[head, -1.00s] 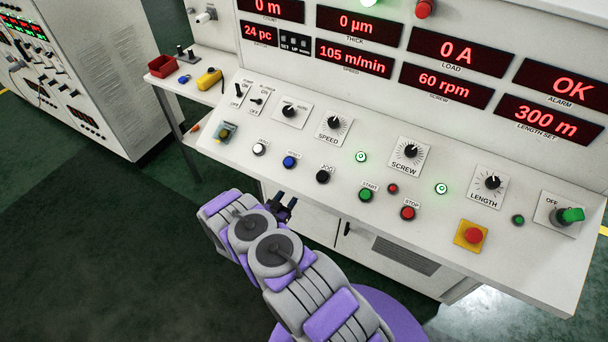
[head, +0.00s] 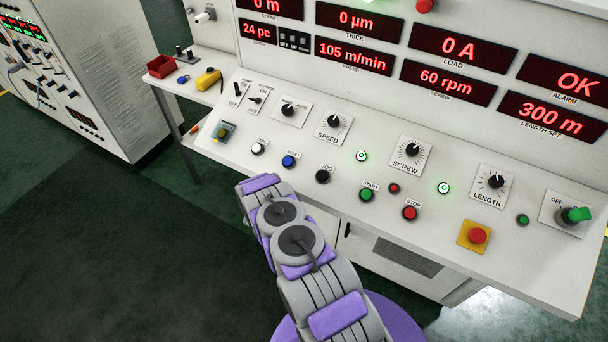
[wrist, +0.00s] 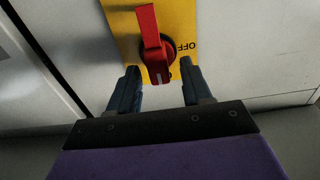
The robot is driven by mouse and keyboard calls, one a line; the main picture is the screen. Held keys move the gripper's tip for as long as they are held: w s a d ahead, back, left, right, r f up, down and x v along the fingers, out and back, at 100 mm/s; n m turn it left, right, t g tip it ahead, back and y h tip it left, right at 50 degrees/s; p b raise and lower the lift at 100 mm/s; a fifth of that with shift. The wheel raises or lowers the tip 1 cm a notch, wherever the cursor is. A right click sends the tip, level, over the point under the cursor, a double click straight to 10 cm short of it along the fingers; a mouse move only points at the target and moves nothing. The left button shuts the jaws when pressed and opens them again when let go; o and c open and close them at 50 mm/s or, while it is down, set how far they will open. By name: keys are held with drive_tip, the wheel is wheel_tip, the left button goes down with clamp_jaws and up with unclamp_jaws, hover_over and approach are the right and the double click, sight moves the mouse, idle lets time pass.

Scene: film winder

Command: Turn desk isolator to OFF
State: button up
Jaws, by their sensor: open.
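In the wrist view, a red rotary handle (wrist: 151,29) sits on a yellow plate (wrist: 120,22) fixed to a pale panel. The handle's grip lies roughly upright in the picture. The word OFF stands upside down to its right. My gripper (wrist: 159,70) is open, with one dark finger to each side of the handle's lower end. I cannot tell whether the fingers touch the plate. The handle does not show in the head view, where my own arm and the desk front hide my gripper.
Cabinet doors (head: 325,226) lie below the desk. Dark floor at left is open.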

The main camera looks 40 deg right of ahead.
clamp_jaws()
idle(0.3)
idle(0.3)
drive_tip(key=n+b, duration=0.1)
drive_tip(key=n, duration=0.5)
drive_tip(key=n+b, duration=0.1)
drive_tip(key=n, duration=0.5)
drive_tip(key=w+f+n+b, duration=0.1)
drive_tip(key=n+b, duration=0.1)
drive_tip(key=n, duration=0.3)
drive_tip(key=shift+w+a+n, duration=0.1)
drive_tip(key=shift+a+n, duration=0.3)
idle(0.4)
